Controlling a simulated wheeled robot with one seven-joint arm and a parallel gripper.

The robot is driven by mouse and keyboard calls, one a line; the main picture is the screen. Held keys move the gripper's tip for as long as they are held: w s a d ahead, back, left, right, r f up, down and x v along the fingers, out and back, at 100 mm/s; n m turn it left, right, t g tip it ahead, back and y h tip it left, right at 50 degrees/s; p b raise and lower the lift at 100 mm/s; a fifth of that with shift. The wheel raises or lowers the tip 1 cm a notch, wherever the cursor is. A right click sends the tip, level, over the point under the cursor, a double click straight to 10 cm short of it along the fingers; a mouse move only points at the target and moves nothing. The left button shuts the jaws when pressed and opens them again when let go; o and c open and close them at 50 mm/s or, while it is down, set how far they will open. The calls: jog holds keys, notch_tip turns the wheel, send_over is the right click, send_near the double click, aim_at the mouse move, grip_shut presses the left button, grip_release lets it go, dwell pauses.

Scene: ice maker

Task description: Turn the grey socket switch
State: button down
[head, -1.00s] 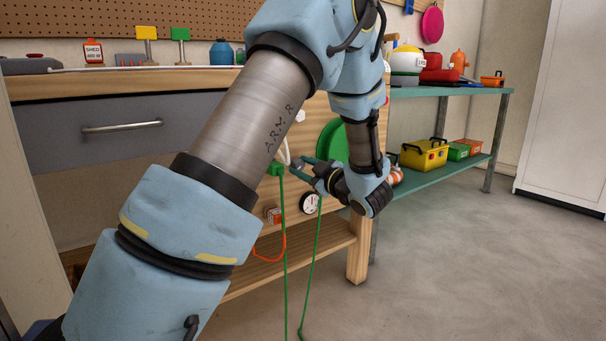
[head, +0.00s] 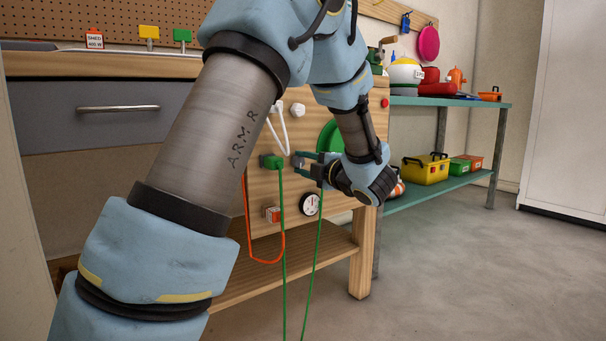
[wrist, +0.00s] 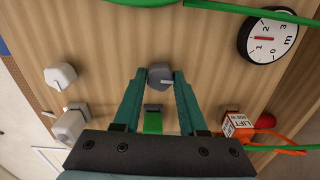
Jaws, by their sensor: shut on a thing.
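The grey socket switch (wrist: 160,76) is a round dark grey knob on the wooden panel (wrist: 200,60). My gripper (wrist: 160,80) has its two teal fingertips on either side of the knob and is shut on it. A green plug (wrist: 153,122) sits just below the knob in the wrist view, between the fingers. In the head view my gripper (head: 298,160) is at the panel, right of the green plug (head: 271,161); the knob is hard to make out there.
A white knob (wrist: 61,76) and a white plug (wrist: 70,123) are to the left in the wrist view. A dial (wrist: 267,40) and an orange-and-white LIFT plug (wrist: 237,124) are to the right. Green cables (head: 282,250) hang in front of the panel.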

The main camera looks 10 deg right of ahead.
jog(key=shift+f+n+b, duration=0.1)
jog(key=shift+n+b, duration=0.3)
jog(key=shift+n, duration=0.1)
jog(key=shift+c, duration=2.2)
grip_release()
jog(key=p+v, duration=0.3)
jog(key=v, duration=0.8)
jog(key=shift+p, duration=0.3)
